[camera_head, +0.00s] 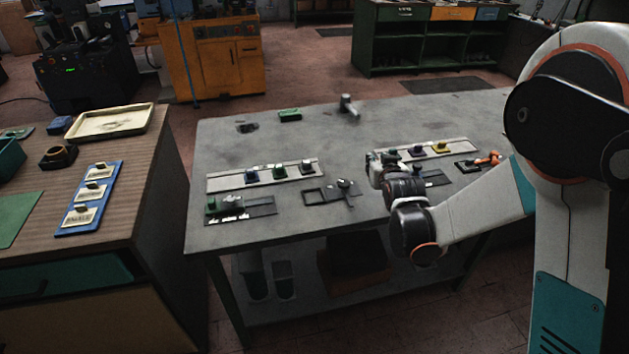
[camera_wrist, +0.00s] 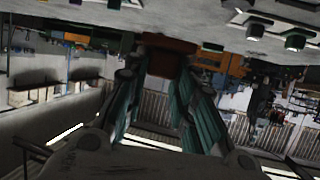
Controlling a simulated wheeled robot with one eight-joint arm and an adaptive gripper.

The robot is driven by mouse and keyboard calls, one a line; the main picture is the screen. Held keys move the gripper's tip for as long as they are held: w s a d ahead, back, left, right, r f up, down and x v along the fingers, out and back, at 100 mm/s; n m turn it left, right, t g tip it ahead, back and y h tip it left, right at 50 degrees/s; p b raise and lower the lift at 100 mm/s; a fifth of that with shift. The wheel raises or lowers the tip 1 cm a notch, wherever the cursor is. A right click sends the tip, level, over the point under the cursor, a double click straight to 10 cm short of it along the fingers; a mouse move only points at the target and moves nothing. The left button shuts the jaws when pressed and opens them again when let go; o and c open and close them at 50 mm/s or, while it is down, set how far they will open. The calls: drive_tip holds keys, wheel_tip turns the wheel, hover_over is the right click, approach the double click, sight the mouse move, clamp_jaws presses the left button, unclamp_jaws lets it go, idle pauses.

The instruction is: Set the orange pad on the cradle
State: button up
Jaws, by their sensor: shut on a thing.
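My gripper (camera_wrist: 160,90) is shut on a block in the wrist view, its teal fingers on either side. The block looks reddish-brown in the dim light and I take it for the orange pad (camera_wrist: 168,44). In the head view my gripper (camera_head: 377,168) is over the right half of the grey table, and the pad cannot be made out there. I cannot tell which fixture is the cradle. A black frame with a grey part (camera_head: 333,193) lies at the table's middle front. A black fixture with an orange part (camera_head: 485,161) lies at the right.
Pale rails with small coloured blocks lie left (camera_head: 228,182) and right (camera_head: 463,144) on the grey table (camera_head: 270,142). A green block (camera_head: 290,115) and grey post (camera_head: 348,104) stand at the back. A wooden bench (camera_head: 132,150) with a blue board (camera_head: 87,197) is left.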

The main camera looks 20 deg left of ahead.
drive_tip(key=s+a+f+y, duration=0.1)
drive_tip(key=a+f, duration=0.1)
drive_tip(key=a, duration=0.3)
drive_tip(key=s+a+f+n+b, duration=0.1)
drive_tip(key=a+f, duration=0.1)
drive_tip(key=a, duration=0.4)
drive_tip(key=s+a+f+n+g+y+b, duration=0.1)
drive_tip(key=a+f, duration=0.1)
drive_tip(key=a, duration=0.4)
drive_tip(key=shift+s+a+y, duration=0.25)
drive_tip(key=shift+s+y, duration=0.05)
drive_tip(key=shift+s, duration=0.1)
drive_tip(key=shift+f+b, duration=0.95)
drive_tip(key=shift+f, duration=1.3)
drive_tip(key=shift+f, duration=0.1)
drive_tip(key=o, duration=1.1)
drive_tip(key=shift+o, duration=0.2)
drive_tip(key=v, duration=1.2)
